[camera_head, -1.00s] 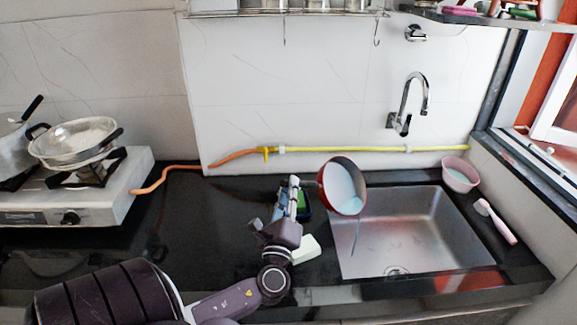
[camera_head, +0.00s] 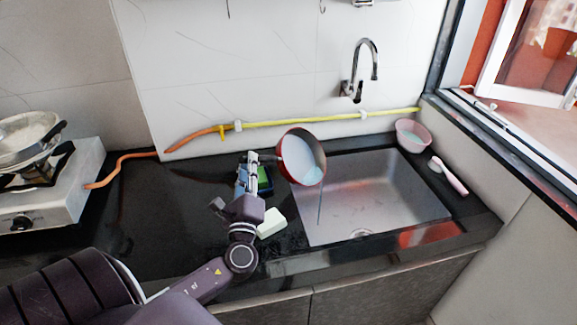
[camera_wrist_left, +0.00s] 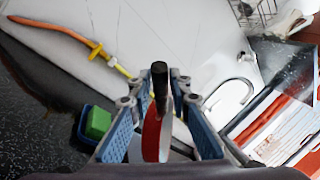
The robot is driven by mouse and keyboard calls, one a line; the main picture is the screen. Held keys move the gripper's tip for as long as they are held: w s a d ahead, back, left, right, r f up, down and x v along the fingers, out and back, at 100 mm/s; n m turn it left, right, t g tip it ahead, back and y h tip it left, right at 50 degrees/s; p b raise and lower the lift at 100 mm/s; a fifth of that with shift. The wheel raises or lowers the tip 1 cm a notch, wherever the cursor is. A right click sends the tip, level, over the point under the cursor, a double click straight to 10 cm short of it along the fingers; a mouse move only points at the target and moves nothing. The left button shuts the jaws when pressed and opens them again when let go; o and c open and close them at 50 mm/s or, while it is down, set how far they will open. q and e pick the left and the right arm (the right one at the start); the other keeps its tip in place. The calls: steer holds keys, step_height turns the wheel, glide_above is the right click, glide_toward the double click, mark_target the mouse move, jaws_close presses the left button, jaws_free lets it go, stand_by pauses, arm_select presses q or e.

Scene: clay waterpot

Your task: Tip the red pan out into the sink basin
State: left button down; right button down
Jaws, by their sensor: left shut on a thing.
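The red pan (camera_head: 294,151) is held tilted on its side above the left edge of the sink basin (camera_head: 395,187). Its opening faces right and down. Pale blue liquid (camera_head: 313,175) lies at its lower rim, and a thin stream falls from there towards the basin's left side. My left gripper (camera_head: 256,162) is shut on the pan's handle, left of the pan. In the left wrist view the black handle (camera_wrist_left: 160,80) stands between the two blue-padded fingers, with the red pan (camera_wrist_left: 151,137) seen edge-on. My right gripper is not in view.
A pale green block (camera_head: 271,222) and a green and blue item (camera_head: 264,179) lie left of the basin. A faucet (camera_head: 372,62) hangs behind. A stove (camera_head: 60,185) is at left.

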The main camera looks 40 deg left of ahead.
arm_select(q)
steer(key=shift+d+r, duration=0.1)
steer(key=shift+r, duration=0.05)
steer(key=shift+w+d+r+m+t+b, duration=0.1)
steer(key=shift+d+r+m+t+b, duration=0.15)
steer(key=shift+d+m, duration=0.15)
steer(key=shift+w+d+r+m+t+b, duration=0.1)
steer(key=shift+d+r+m+t+b, duration=0.15)
steer(key=shift+d, duration=0.35)
stand_by(0.8)
steer(key=shift+w+d+r+m+t+b, duration=0.1)
steer(key=shift+d+r+m+t+b, duration=0.15)
steer(key=shift+d+m, duration=0.25)
steer(key=shift+d+r+m+t+b, duration=0.1)
steer(key=shift+d+r+m+t, duration=0.1)
steer(key=shift+d+m, duration=0.25)
steer(key=shift+d, duration=0.1)
steer(key=shift+d, duration=0.15)
stand_by(0.7)
steer(key=shift+w+d+r+m+t+h+b, duration=0.1)
steer(key=shift+d+r+m+t+b, duration=0.1)
steer(key=shift+d+m, duration=0.15)
steer(key=shift+d+r+m+t+h+b, duration=0.1)
steer(key=shift+d+m+t+b, duration=0.05)
steer(key=shift+d+m+t, duration=0.15)
steer(key=shift+w+d+r+m+t+h+b, duration=0.15)
steer(key=shift+d+m, duration=0.1)
steer(key=shift+d, duration=0.15)
steer(key=shift+s, duration=0.1)
